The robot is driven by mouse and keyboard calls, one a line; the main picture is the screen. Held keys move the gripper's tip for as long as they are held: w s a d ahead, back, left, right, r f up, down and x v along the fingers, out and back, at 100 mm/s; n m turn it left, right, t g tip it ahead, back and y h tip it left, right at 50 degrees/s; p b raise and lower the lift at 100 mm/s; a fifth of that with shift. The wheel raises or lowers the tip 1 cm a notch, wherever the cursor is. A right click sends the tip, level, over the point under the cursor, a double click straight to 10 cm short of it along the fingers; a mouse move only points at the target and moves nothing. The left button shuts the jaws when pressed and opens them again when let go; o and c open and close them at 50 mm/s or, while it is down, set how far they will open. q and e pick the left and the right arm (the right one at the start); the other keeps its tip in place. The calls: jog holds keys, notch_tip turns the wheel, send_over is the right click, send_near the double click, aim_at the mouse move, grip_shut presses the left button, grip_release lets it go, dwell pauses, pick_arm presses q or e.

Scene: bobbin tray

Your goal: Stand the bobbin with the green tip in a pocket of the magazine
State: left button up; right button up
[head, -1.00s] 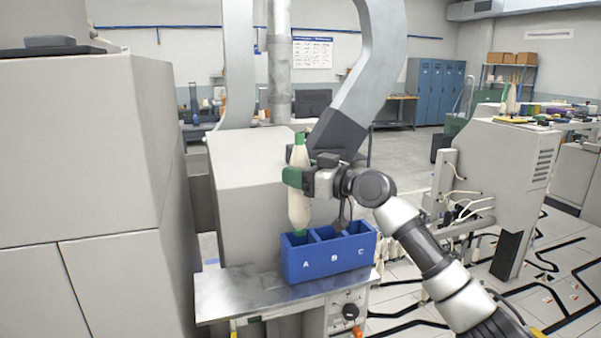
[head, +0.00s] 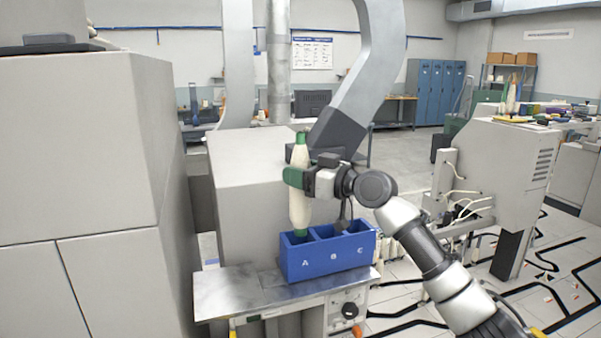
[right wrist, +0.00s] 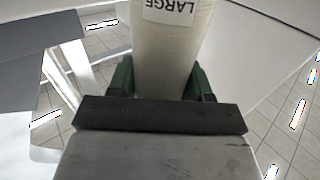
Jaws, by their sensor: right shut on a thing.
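The bobbin (head: 301,208) is cream with green ends and stands upright in my right gripper (head: 297,178), which is shut on it. In the right wrist view the bobbin (right wrist: 172,55) shows a label reading "LARGE" between the green fingers. The magazine (head: 328,257) is a blue box with pockets lettered A, B and C, on a metal shelf. The bobbin's lower green end is at the mouth of pocket A, at the left. The front wall hides whether it touches the pocket floor. My left gripper is not in view.
The metal shelf (head: 240,294) has bare room left of the magazine. A grey machine housing (head: 245,185) stands close behind it, and a tall grey cabinet (head: 80,150) fills the left side. Another machine (head: 500,165) with several bobbins on top stands at the right.

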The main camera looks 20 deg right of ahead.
aim_at(301, 218)
jog(key=shift+f+b, duration=4.2)
jog(key=shift+f, duration=1)
jog(key=o, duration=1)
jog(key=shift+o, duration=0.2)
jog(key=shift+f, duration=0.1)
